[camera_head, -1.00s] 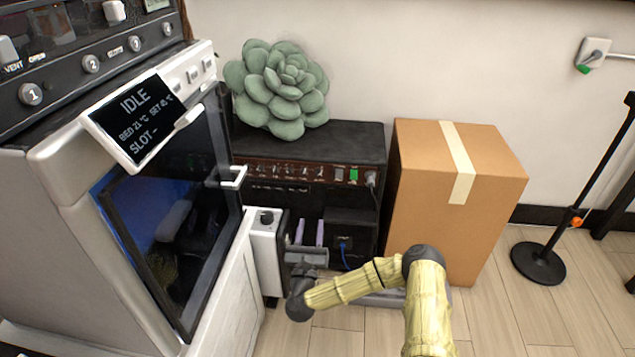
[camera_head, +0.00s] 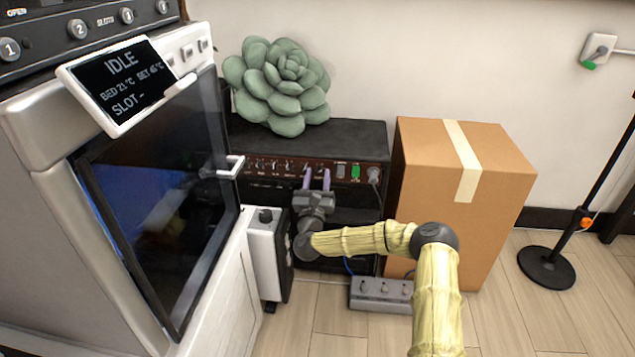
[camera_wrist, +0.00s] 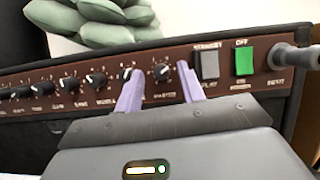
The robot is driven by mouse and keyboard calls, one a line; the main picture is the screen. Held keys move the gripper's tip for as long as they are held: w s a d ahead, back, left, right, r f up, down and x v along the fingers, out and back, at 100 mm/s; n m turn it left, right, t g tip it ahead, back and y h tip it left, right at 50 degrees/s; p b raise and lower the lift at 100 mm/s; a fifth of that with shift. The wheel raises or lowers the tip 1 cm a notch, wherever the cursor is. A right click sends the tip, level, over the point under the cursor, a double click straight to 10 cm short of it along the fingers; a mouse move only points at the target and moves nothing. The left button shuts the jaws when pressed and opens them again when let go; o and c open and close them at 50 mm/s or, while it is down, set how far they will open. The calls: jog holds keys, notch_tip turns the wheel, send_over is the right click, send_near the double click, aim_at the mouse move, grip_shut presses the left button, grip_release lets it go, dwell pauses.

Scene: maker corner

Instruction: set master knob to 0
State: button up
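The black amplifier (camera_head: 345,137) stands by the wall with a brown control panel (camera_wrist: 215,88) along its front. The master knob (camera_wrist: 161,72), black with a pale pointer, shows in the wrist view above the label that looks like MASTER. My gripper (camera_wrist: 158,68) is open, its two purple fingers on either side of that knob. A gap shows between each finger and the knob; I cannot tell how near the tips are to the panel. In the head view my gripper (camera_head: 317,174) is at the panel's right half and hides the knob.
Right of the knob are a grey standby switch (camera_wrist: 207,66), a green-lit power switch (camera_wrist: 243,61) and a plugged cable (camera_wrist: 296,58). A green succulent cushion (camera_head: 280,85) lies on top. A cardboard box (camera_head: 480,200) stands right, a machine (camera_head: 150,220) left, a power strip (camera_head: 380,293) on the floor.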

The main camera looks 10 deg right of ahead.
jog(key=shift+w+d+r, duration=0.1)
jog(key=shift+w, duration=0.05)
grip_shut()
jog(key=shift+n+p, duration=0.3)
